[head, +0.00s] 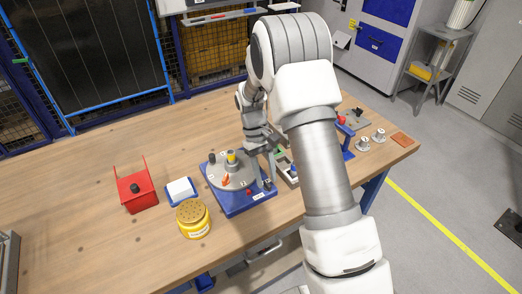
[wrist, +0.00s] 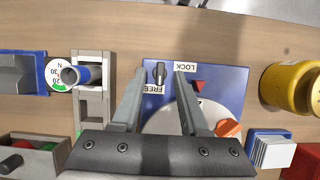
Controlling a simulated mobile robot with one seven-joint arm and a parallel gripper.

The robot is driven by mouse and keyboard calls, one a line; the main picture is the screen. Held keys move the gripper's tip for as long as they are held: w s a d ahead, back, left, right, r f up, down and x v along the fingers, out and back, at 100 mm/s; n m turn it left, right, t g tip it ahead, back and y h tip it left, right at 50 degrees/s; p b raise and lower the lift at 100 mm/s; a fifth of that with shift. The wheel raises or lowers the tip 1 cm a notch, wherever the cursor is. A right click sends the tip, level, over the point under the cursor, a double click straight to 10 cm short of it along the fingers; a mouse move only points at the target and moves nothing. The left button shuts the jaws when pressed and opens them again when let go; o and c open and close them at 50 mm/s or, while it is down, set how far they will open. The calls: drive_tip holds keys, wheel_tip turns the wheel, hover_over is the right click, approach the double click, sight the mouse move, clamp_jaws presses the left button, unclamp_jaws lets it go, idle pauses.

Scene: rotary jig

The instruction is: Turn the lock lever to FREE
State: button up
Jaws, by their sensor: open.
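The rotary jig has a blue base (head: 243,203) with a grey disc (head: 225,176) on it. In the wrist view, the small black lock lever (wrist: 160,71) stands on the blue base beside the white FREE label (wrist: 154,89) and the LOCK label (wrist: 190,68). The lever's long side runs up and down in the picture; I cannot tell for certain which label it points to. My gripper (wrist: 159,73) is open and empty. Its fingertips appear on either side of the lever in the wrist view; their height above it is unclear. In the head view my arm partly hides the jig's right side.
A yellow perforated-top jar (head: 193,219), a blue-framed white pad (head: 180,190) and a red holder (head: 137,193) stand left of the jig. Grey bins (head: 287,169) lie close on its right.

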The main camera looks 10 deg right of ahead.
drive_tip(key=v, duration=1.6)
drive_tip(key=shift+r+p, duration=0.2)
drive_tip(key=shift+p, duration=0.15)
drive_tip(key=s+d+r+m+t, duration=0.2)
drive_tip(key=s+r+t, duration=0.3)
drive_tip(key=s+r, duration=0.75)
drive_tip(key=s+m+t+y, duration=0.1)
drive_tip(key=s+t, duration=0.4)
drive_tip(key=s, duration=1)
drive_tip(key=shift+s+d+f, duration=0.2)
drive_tip(key=shift+s, duration=0.05)
